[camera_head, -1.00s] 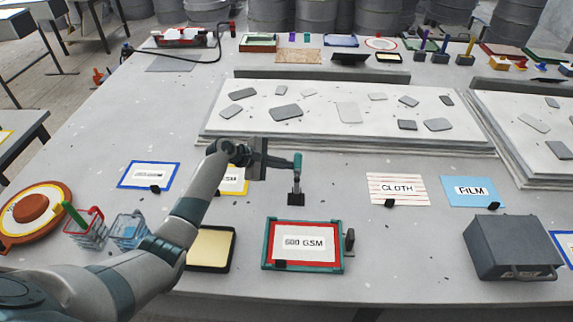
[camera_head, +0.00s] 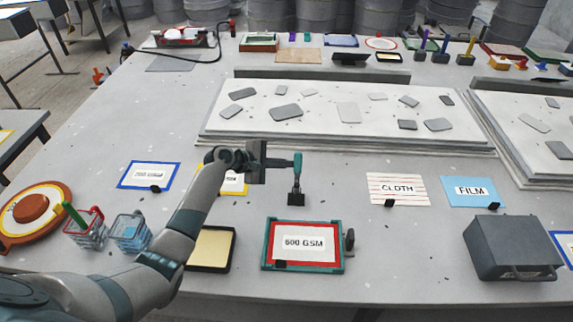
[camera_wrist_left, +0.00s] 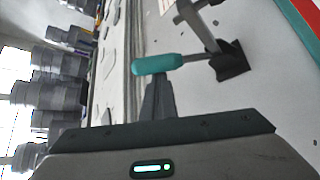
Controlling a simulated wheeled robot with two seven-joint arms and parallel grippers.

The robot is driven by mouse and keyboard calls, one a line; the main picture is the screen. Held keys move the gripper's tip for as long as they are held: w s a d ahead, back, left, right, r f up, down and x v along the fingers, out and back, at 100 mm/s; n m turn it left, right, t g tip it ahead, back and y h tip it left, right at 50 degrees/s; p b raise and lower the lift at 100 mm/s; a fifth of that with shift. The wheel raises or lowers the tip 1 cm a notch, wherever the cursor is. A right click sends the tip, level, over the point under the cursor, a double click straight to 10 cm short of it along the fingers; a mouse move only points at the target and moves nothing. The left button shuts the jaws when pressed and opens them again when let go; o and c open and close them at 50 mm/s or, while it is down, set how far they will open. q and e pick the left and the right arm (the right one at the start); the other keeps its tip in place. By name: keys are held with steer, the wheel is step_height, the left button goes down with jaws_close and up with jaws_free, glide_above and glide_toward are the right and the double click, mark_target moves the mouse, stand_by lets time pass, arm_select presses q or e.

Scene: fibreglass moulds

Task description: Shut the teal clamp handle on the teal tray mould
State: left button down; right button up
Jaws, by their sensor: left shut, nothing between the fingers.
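The teal clamp handle (camera_head: 298,164) stands upright above its dark clamp base (camera_head: 296,198), just behind the teal tray mould (camera_head: 267,245). The mould has a teal rim, a red inner border and a "600 GSM" label. My left gripper (camera_head: 277,162) is shut and empty, at the left side of the handle's upper part. In the left wrist view the shut fingertips (camera_wrist_left: 157,84) meet the teal grip (camera_wrist_left: 154,65) in the picture; I cannot tell whether they touch it. The clamp base (camera_wrist_left: 229,62) also shows there. My right gripper is out of view.
A grey box (camera_head: 513,247) stands at the right. A black-framed tray (camera_head: 232,250) and small wire baskets (camera_head: 130,232) lie to the left. CLOTH (camera_head: 397,189) and FILM (camera_head: 472,191) cards lie right of the clamp. A long pale slab (camera_head: 340,135) lies behind it.

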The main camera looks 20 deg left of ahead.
mark_target(299, 163)
arm_select(q)
steer(key=shift+s+d+r+m+t, duration=0.2)
steer(key=shift+s+r+m+t, duration=0.1)
steer(key=shift+s+t, duration=0.15)
steer(key=s+m+t+b, duration=0.1)
steer(key=b, duration=0.1)
steer(key=s+r+m+t+b, duration=0.1)
steer(key=b, duration=0.1)
steer(key=s+d+m+t+b, duration=0.1)
steer(key=b, duration=0.2)
steer(key=shift+r+t+h, duration=0.25)
steer(key=shift+r+h, duration=0.05)
steer(key=shift+s+d+r+m+t+b, duration=0.2)
steer(key=shift+s+r+m+t+b, duration=0.25)
steer(key=shift+s, duration=0.45)
steer(key=shift+r, duration=0.2)
steer(key=shift+w, duration=0.15)
